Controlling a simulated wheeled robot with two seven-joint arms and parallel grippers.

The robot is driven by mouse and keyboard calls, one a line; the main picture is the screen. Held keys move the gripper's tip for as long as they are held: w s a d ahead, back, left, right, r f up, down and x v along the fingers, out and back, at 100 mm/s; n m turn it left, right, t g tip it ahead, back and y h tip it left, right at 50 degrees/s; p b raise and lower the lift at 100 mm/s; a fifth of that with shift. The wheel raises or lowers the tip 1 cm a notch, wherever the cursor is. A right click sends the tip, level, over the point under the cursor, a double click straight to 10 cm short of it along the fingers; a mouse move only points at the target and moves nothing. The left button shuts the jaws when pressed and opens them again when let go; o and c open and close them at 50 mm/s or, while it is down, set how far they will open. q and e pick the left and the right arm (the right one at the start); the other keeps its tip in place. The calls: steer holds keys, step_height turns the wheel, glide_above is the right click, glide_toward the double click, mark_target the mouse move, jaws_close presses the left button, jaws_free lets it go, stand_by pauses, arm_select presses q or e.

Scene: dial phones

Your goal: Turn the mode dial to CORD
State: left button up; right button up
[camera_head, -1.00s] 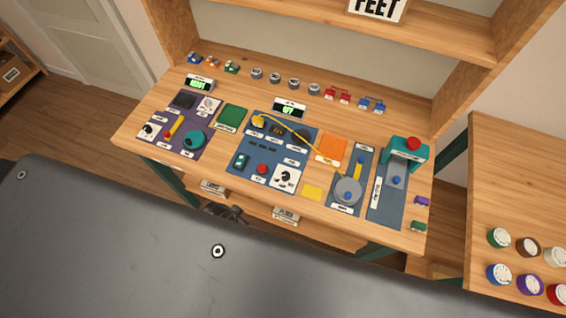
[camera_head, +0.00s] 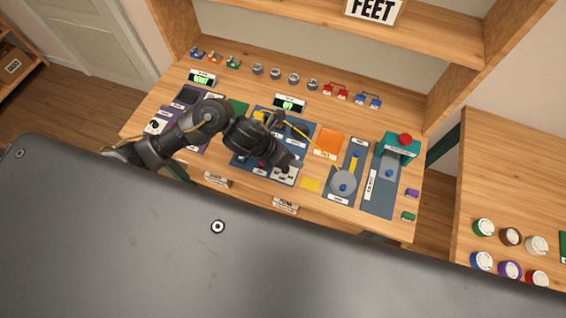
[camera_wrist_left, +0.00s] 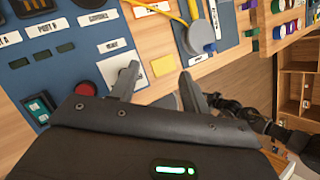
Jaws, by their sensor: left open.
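The blue console panel (camera_head: 242,158) carries a white dial plate (camera_head: 284,179) at its lower right, with a black knob in the earlier head view. My left gripper (camera_head: 292,163) now reaches over this plate and hides most of it, knob included. In the left wrist view the white plate (camera_wrist_left: 119,68) shows beside and behind the left finger, under a small label. I cannot tell whether a finger touches the knob. The dial's lettering is unreadable.
A red button (camera_wrist_left: 87,89) and a teal switch (camera_wrist_left: 39,107) lie left of the fingers. A yellow square (camera_head: 310,184) and a grey crank disc (camera_head: 343,181) lie to the right. Dark jointed parts, likely my right arm, show at the wrist view's right.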

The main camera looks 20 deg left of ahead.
arm_select(q)
steer(key=a+m+g+y, duration=0.2)
steer(key=a+m, duration=0.4)
steer(key=m, duration=0.2)
steer(key=p+x, duration=0.1)
steer(key=x, duration=0.9)
steer(key=shift+s+d+f, duration=0.1)
steer(key=shift+s+f, duration=0.05)
steer(key=shift+f, duration=0.05)
steer(key=shift+c, duration=0.5)
